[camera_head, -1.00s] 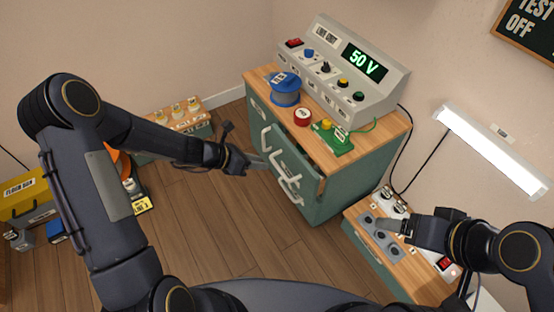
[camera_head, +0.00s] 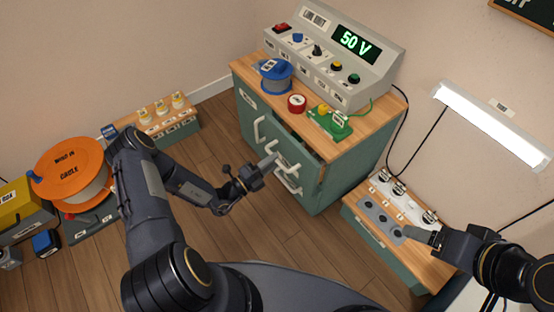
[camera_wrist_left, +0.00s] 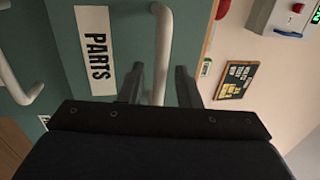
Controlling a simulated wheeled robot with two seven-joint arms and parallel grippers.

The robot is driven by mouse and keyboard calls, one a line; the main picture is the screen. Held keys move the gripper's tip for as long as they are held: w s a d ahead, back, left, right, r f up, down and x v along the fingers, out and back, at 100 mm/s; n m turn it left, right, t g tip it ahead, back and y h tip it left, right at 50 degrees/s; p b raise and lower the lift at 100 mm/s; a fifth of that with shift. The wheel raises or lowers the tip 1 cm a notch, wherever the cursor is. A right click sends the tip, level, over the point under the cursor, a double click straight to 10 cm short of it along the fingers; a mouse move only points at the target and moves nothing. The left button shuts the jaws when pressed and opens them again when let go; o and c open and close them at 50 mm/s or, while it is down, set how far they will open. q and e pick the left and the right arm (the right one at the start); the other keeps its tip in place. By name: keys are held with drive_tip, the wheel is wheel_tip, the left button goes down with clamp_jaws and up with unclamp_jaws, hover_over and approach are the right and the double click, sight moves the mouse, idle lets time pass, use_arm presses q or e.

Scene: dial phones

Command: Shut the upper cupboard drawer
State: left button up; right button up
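The green cupboard (camera_head: 320,190) has a wooden top. Its upper drawer (camera_head: 304,153) stands a little out, with a dark gap behind the top of its front. Pale bar handles (camera_head: 290,186) show on the front. My left gripper (camera_head: 271,161) is at the front, by the upper handle. In the left wrist view, my left gripper (camera_wrist_left: 160,88) is open, with one finger on each side of a pale handle (camera_wrist_left: 163,45) next to a PARTS label (camera_wrist_left: 96,50). Contact cannot be told. My right gripper (camera_head: 420,236) is over the low cabinet at right; its finger gap is unclear.
On the cupboard stand a 50 V power unit (camera_head: 335,60), a blue spool (camera_head: 276,76), a red roll (camera_head: 297,103) and a green board (camera_head: 330,122). A low cabinet (camera_head: 425,262) is at right. An orange reel (camera_head: 70,168) is at left.

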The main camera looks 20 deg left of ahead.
use_arm(q)
drive_tip(key=shift+x, duration=0.95)
clamp_jaws()
